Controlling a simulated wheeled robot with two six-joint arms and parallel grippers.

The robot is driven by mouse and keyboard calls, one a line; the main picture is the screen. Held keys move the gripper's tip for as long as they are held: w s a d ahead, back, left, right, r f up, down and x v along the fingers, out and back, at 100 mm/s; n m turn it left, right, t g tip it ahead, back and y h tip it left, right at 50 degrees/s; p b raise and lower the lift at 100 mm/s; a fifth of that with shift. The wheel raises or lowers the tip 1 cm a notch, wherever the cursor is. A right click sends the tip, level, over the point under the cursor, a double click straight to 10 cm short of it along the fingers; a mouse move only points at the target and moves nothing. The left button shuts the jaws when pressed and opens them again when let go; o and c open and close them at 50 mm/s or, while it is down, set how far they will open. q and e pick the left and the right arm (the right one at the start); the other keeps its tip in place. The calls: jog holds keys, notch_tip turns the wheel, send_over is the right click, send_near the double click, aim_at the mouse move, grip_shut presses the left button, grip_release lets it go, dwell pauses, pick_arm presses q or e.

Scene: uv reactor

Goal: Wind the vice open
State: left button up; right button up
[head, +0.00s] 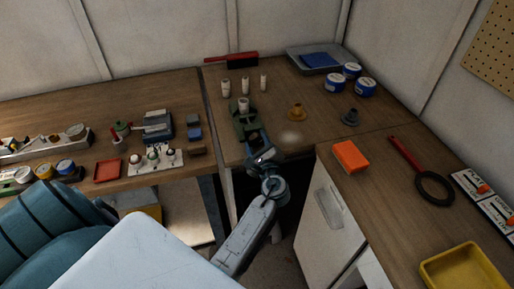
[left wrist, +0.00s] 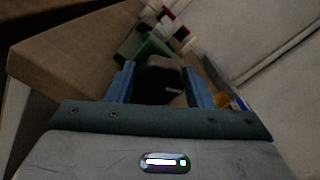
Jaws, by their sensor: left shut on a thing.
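The green vice (head: 243,122) stands at the front edge of the back bench, with a pale cylindrical piece (head: 243,104) at its top. It also shows as a green block in the left wrist view (left wrist: 150,48). My left gripper (head: 260,154) is at the near end of the vice. In the left wrist view, its blue fingers (left wrist: 162,86) are shut around a dark rounded vice handle (left wrist: 160,74). The handle is mostly hidden by the gripper in the head view. My right gripper is not in view.
Several white cylinders (head: 225,88) and a red-handled brush (head: 238,60) are behind the vice. An orange block (head: 350,156) lies on the right bench. Left of the vice is a bench with small tools.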

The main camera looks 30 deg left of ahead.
pick_arm(q)
jog(key=shift+a+n+b, duration=0.1)
jog(key=shift+n+b, duration=0.8)
jog(key=shift+n, duration=0.2)
jog(key=shift+s+r, duration=0.1)
jog(key=shift+f, duration=0.2)
